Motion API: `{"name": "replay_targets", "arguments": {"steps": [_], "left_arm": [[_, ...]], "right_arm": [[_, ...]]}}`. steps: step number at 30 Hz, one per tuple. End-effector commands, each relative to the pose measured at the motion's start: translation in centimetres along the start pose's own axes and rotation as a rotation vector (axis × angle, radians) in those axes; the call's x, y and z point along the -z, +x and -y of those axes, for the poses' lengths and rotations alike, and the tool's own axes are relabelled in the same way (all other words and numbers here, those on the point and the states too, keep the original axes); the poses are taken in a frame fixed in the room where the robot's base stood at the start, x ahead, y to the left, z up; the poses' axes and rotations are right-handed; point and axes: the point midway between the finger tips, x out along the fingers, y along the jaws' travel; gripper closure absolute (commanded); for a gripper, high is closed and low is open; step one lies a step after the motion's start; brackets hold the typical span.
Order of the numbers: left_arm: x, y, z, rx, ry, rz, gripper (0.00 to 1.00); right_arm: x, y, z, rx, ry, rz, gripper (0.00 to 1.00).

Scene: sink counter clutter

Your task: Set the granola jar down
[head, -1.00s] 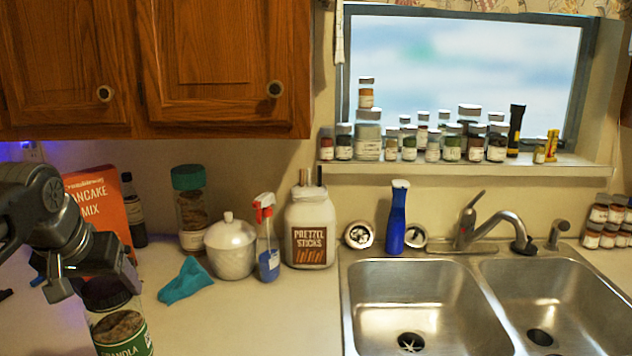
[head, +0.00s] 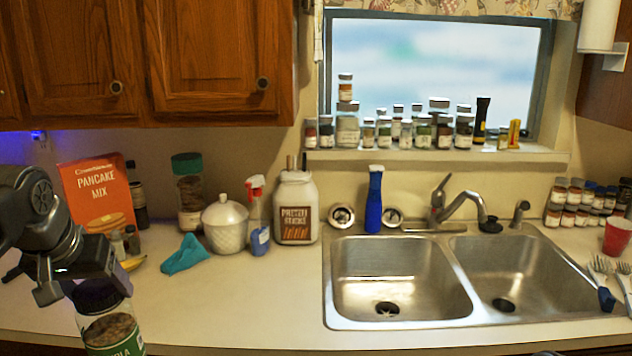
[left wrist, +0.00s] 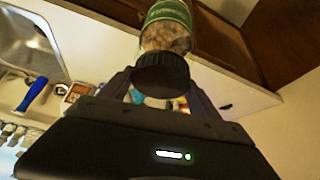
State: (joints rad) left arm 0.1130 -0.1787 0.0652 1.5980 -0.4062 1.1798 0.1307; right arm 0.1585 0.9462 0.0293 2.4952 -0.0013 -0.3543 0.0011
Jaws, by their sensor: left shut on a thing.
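The granola jar (head: 110,330) is a clear jar with a dark lid and a green label, at the lower left of the head view. My left gripper (head: 97,291) is shut on its lid from above, and the jar hangs upright below it. The jar's bottom is cut off by the frame, so I cannot tell whether it touches anything. In the left wrist view the jar (left wrist: 168,38) shows with its black lid between the fingers of the gripper (left wrist: 160,85). My right gripper is not in view.
A pancake mix box (head: 97,195) is behind my left arm.

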Motion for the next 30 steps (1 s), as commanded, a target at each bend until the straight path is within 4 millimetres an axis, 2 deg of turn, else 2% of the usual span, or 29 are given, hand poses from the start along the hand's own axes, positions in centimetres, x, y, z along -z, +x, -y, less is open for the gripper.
{"name": "replay_targets", "arguments": {"steps": [2,14,20,26,30], "left_arm": [[0.1,-0.1,0.0,0.000,0.000,-0.003,1.00],[0.2,2.4,-1.3,-0.002,0.003,-0.002,1.00],[0.2,4.8,-2.7,-0.006,0.011,-0.001,1.00],[-0.4,8.9,-5.4,-0.017,0.031,0.002,1.00],[-1.2,12.1,-8.0,-0.031,0.056,0.003,1.00]], "right_arm": [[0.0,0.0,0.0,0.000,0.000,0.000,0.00],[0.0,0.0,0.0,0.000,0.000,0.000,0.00],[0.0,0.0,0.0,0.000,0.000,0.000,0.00],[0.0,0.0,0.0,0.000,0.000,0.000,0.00],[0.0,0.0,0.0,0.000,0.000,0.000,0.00]]}}
